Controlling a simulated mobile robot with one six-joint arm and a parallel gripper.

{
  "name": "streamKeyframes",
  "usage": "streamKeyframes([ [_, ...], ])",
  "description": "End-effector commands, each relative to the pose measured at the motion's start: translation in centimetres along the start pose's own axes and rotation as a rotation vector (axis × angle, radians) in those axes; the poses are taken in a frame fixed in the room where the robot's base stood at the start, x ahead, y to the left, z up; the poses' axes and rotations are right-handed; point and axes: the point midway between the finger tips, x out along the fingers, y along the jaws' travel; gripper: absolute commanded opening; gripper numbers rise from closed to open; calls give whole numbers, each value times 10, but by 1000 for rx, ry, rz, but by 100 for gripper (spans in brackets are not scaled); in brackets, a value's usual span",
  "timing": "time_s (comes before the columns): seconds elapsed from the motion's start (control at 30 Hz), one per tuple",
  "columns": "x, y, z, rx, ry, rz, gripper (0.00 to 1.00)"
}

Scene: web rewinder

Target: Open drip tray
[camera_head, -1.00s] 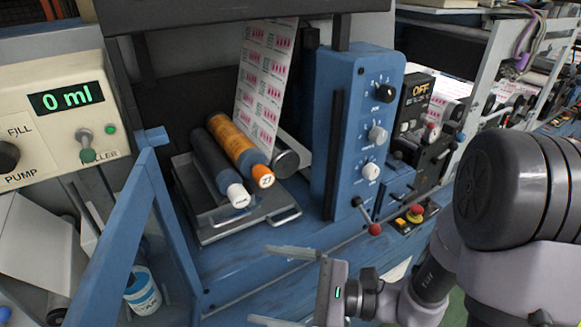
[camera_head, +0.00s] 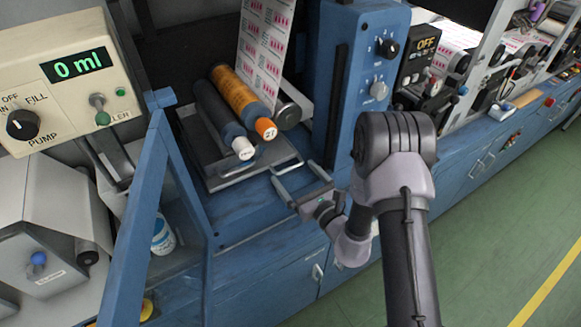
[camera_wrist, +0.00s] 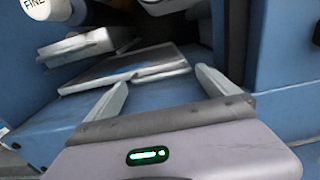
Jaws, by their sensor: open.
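The drip tray (camera_head: 213,181) is a shallow grey metal tray on the blue machine bed, with a thin bar handle (camera_head: 276,172) along its front right side. It lies beneath a dark roller (camera_head: 219,121) and an orange and dark roller (camera_head: 240,97). My gripper (camera_head: 291,171) is open, its two fingers pointing at the handle side of the tray. In the wrist view, the tray (camera_wrist: 112,71) lies just beyond the fingertips (camera_wrist: 161,77), with the handle between or slightly ahead of them. I cannot tell whether they touch it. The tray's far part is hidden under the rollers.
A blue control column (camera_head: 357,80) with knobs stands right of the tray. A blue frame post (camera_head: 147,200) and a pump box (camera_head: 65,90) reading 0 ml stand at left. A printed web (camera_head: 264,45) runs behind the rollers. Green floor is clear at right.

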Motion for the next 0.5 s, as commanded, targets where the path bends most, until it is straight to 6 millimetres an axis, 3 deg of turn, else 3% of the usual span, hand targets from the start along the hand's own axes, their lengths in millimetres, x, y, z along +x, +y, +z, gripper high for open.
streamKeyframes([
  [0.2, 28, 0, 0, -1, -1, 1, 99],
  [0.5, 35, 0, 0, 0, 0, 0, 99],
])
